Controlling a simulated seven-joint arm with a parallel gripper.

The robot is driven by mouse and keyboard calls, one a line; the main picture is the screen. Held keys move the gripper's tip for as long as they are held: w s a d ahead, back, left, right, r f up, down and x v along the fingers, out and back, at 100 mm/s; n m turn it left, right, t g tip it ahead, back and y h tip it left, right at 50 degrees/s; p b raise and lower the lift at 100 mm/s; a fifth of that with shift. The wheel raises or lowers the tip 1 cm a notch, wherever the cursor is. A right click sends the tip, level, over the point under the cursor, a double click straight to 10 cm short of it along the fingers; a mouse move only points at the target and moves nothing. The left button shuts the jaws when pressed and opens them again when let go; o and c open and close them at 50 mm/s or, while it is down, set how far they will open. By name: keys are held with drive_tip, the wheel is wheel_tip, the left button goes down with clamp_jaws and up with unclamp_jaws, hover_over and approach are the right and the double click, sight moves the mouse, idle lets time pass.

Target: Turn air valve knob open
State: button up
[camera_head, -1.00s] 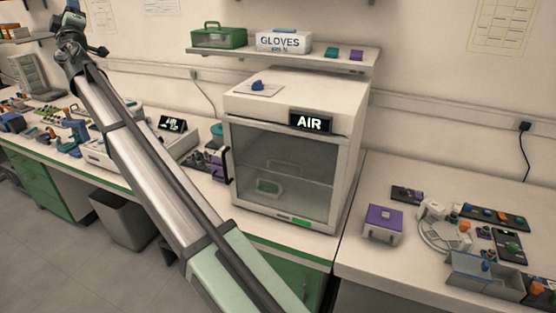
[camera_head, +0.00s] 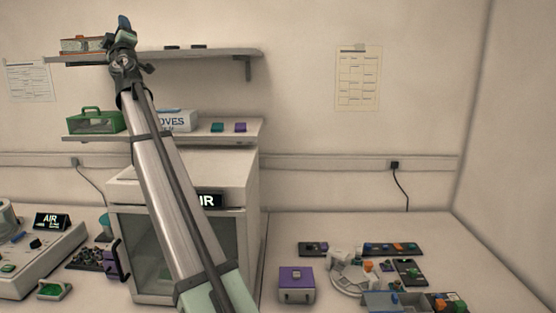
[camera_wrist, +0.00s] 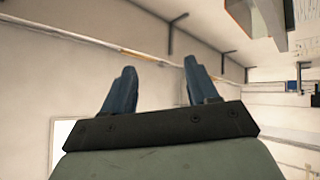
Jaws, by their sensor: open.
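My gripper (camera_head: 124,24) is raised in front of the upper shelf, well above the bench, at the end of my extended arm. In the wrist view its two blue fingers (camera_wrist: 158,75) are apart with nothing between them. A white glass-fronted cabinet (camera_head: 240,180) carries an AIR sign (camera_head: 209,200), partly covered by my arm. The blue knob seen earlier on the cabinet's top is not visible now; my arm crosses that area. At the left, a grey device (camera_head: 50,262) has a lit AIR display (camera_head: 52,221) and a small dark knob (camera_head: 36,243).
The lower shelf holds a green case (camera_head: 96,121), a gloves box (camera_head: 180,120) and small teal and purple blocks. A purple box (camera_head: 296,284) and several small parts lie on the right bench (camera_head: 430,230).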

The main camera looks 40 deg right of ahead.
drive_tip(key=s+d+m+g+h, duration=0.1)
drive_tip(key=s+d+m+h, duration=0.3)
drive_tip(key=d, duration=0.6)
drive_tip(key=s+d+n+g+h, duration=0.1)
drive_tip(key=s+d+h, duration=0.1)
drive_tip(key=s+d, duration=0.65)
drive_tip(key=m+g+h, duration=0.3)
drive_tip(key=m+g, duration=0.9)
drive_tip(key=g, duration=0.9)
hover_over(368, 244)
drive_tip(key=w+d, duration=0.3)
drive_tip(key=d, duration=0.1)
wheel_tip(368, 244, down, 37)
drive_tip(key=s+a+f+n+t+y, duration=0.1)
drive_tip(key=s+f+n+y, duration=0.3)
drive_tip(key=f, duration=0.7)
drive_tip(key=s+a+f+m+t+y, duration=0.1)
drive_tip(key=s+a+f+y, duration=0.1)
drive_tip(key=f+y, duration=0.65)
drive_tip(key=s+a+f+n+t+y, duration=0.1)
drive_tip(key=s+f+n+y, duration=0.15)
drive_tip(key=f, duration=1.05)
drive_tip(key=x, duration=1.2)
drive_tip(key=shift+w+d+f, duration=0.15)
drive_tip(key=shift+d+f, duration=0.1)
drive_tip(key=shift+f, duration=0.1)
